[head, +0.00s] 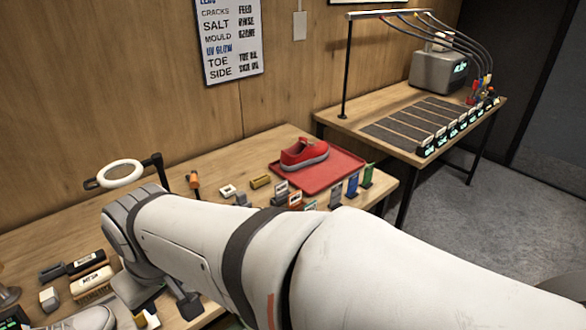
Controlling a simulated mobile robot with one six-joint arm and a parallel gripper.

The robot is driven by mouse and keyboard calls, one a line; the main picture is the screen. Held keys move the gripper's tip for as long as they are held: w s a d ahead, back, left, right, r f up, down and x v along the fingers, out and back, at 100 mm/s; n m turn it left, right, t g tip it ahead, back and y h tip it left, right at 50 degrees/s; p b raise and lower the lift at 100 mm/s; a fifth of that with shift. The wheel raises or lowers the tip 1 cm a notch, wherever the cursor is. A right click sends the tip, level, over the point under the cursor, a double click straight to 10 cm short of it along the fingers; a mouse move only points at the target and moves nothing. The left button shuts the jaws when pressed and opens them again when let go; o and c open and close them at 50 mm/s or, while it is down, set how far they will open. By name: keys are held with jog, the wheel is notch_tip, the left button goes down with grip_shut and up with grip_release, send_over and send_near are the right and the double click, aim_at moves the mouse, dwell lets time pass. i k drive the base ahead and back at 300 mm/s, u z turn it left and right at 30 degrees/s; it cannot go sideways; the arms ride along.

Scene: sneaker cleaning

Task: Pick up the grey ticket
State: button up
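A grey upright card, which looks like the grey ticket (336,193), stands near the front edge of the workbench, just in front of the red tray. A blue card (352,184) and a green card (367,176) stand to its right. My arm crosses the foreground and hides part of the bench below the cards. My gripper (168,308) is low over the left part of the bench, well left of the grey ticket. It is partly hidden by my arm, and its opening cannot be made out.
A red sneaker (304,153) sits on the red tray (335,177). More small cards in holders, including an orange one (295,200), stand left of the grey one. Brushes (92,283) and a pale shoe (88,319) lie near my gripper. A ring lamp (120,174) stands behind.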

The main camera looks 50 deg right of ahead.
aim_at(335, 197)
jog(key=u, duration=0.05)
jog(key=k, duration=1.7)
jog(key=z, duration=1.4)
jog(key=i, duration=1)
jog(key=z, duration=0.05)
